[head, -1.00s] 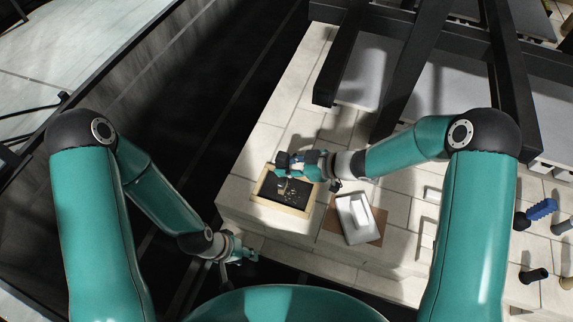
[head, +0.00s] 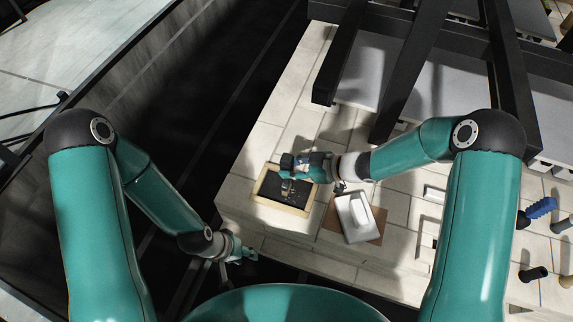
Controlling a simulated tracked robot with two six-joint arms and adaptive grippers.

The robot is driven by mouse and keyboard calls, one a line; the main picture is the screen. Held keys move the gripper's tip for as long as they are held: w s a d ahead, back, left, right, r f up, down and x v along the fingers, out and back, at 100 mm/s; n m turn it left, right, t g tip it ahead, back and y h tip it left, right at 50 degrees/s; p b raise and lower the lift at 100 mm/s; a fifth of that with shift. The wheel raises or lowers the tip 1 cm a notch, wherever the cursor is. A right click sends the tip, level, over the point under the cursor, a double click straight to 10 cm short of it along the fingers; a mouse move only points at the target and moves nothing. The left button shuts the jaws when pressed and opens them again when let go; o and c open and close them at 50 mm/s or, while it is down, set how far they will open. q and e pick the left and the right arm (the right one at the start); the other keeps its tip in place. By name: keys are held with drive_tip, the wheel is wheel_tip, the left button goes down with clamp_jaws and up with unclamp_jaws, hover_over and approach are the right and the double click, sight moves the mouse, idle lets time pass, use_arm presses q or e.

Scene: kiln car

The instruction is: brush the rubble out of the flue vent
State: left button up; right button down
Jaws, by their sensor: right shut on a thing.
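The flue vent (head: 270,190) is a dark square opening with a pale tan frame, set in the light block deck near the picture's middle. Small light specks of rubble (head: 291,187) show in its dark inside. My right gripper (head: 302,167) is over the vent's far right part, shut on a small dark-headed tool, probably a brush (head: 287,160). The fingers hide most of the tool, and I cannot tell whether it touches the rubble. My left gripper (head: 247,255) hangs low at the deck's near left edge, apart from the vent; its jaw opening is too small to read.
A white block-like object (head: 355,218) lies on a brown square (head: 376,226) right of the vent. Dark beams (head: 345,55) stand over the deck behind. A blue brush-like object (head: 541,208) and several dark pegs are at the right. A dark gap lies left of the deck.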

drive_tip(key=shift+s+d, duration=0.3)
drive_tip(key=shift+d, duration=0.5)
drive_tip(key=shift+s+d+p, duration=0.2)
drive_tip(key=shift+d+p, duration=0.15)
drive_tip(key=shift+d, duration=0.3)
drive_tip(key=shift+s+d+p, duration=0.15)
drive_tip(key=shift+d+p, duration=0.15)
drive_tip(key=shift+d, duration=0.3)
drive_tip(key=shift+d+r, duration=0.1)
drive_tip(key=shift+w, duration=0.15)
drive_tip(key=shift+w+a+b, duration=0.1)
drive_tip(key=shift+w+a, duration=0.15)
drive_tip(key=shift+a, duration=0.5)
drive_tip(key=shift+w+a+b, duration=0.15)
drive_tip(key=shift+w+a, duration=0.1)
drive_tip(key=shift+a, duration=0.55)
drive_tip(key=shift+w+a+b, duration=0.1)
drive_tip(key=shift+w+a, duration=0.15)
drive_tip(key=shift+a, duration=0.5)
drive_tip(key=shift+s+d, duration=0.1)
